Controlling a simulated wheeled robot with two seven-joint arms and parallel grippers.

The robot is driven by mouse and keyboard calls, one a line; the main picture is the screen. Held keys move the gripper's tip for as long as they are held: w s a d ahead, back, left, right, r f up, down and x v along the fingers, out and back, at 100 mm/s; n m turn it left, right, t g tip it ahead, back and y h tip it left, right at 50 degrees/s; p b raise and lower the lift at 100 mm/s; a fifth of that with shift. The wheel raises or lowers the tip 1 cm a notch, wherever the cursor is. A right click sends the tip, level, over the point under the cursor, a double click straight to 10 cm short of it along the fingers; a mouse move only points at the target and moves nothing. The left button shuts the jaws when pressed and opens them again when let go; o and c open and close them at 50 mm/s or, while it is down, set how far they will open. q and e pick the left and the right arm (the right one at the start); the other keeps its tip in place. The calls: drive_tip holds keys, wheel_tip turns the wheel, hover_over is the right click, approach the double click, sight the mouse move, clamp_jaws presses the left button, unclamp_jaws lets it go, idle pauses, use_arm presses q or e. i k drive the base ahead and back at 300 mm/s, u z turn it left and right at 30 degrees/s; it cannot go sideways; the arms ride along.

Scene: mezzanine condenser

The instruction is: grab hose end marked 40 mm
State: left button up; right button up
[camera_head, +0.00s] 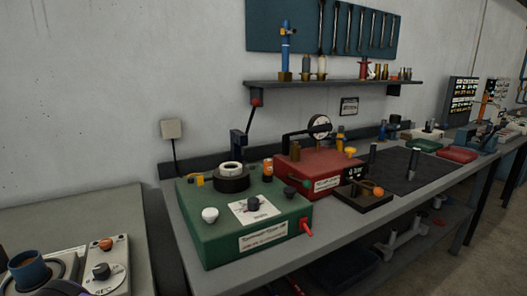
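I cannot make out any hose end or a 40 mm mark in the head view; small labels are too small to read. Neither of my grippers can be made out. A green box unit (235,228) with knobs, a white-topped black ring and a red side fitting (306,227) stands at the front of the workbench (335,222). A red box unit (318,171) with a black handle and a round gauge (320,126) stands behind it to the right.
A small dark tray (362,203) holds an orange ball. A black mat (405,168) lies farther right. A wall shelf (335,84) carries several fittings below a blue tool board (320,28). A separate grey counter (80,212) with a knobbed device (113,264) is at left.

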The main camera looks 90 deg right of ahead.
sight(414, 156)
drive_tip(key=z, duration=2.9)
